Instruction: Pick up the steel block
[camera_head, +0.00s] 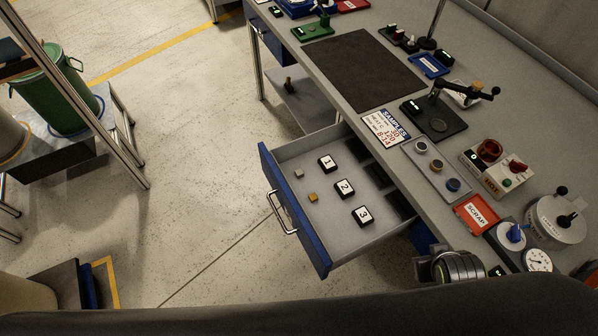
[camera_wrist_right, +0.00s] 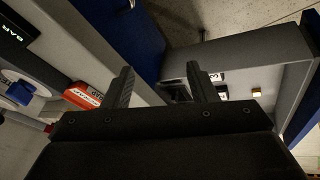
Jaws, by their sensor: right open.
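The steel block is a small grey cube (camera_head: 299,173) on the floor of the open drawer (camera_head: 298,222), near its front panel and left of the plate marked 1. A brass-coloured block (camera_head: 312,197) lies near it; it also shows in the right wrist view (camera_wrist_right: 256,92). I cannot make out the steel block in that wrist view. My right gripper (camera_wrist_right: 159,80) is open, with nothing between its fingers. The drawer lies beyond its fingertips, towards the right of the wrist view. My left gripper is not in view.
Plates marked 1 (camera_head: 327,163), 2 (camera_head: 344,188) and 3 (camera_head: 362,215) lie in the drawer. The blue drawer front with its handle (camera_head: 283,215) sticks out over the floor. The bench above holds a red scrap tray (camera_head: 478,212) and a hot unit (camera_head: 492,165).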

